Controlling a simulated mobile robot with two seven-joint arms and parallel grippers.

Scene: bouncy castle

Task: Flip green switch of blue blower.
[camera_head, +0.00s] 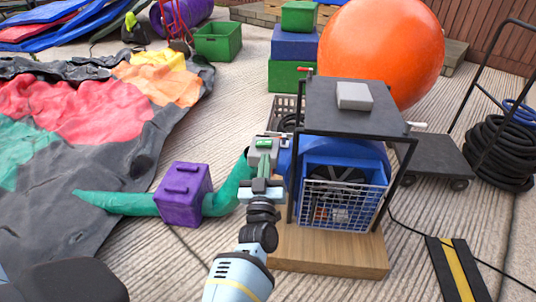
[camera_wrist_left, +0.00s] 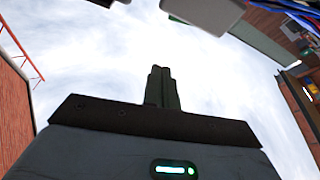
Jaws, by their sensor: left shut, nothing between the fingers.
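The blue blower (camera_head: 374,163) stands inside a black frame with a white wire guard, on a wooden base. A grey switch box (camera_head: 253,155) sits at the frame's left side, and the green switch (camera_head: 264,143) shows on its face. My left gripper (camera_head: 263,164) is shut and empty, with its fingers pointing up just below the green switch in the picture. Whether they touch it, I cannot tell. In the left wrist view the closed fingers (camera_wrist_left: 162,87) stand against the sky. My right gripper is not in view.
A teal tube runs through a purple box (camera_head: 182,194) left of the blower. A deflated, colourful castle sheet (camera_head: 75,110) lies at left. A large orange ball (camera_head: 381,45) and stacked crates (camera_head: 294,46) are behind. A cart (camera_head: 430,158) and a cable ramp (camera_head: 456,268) are at right.

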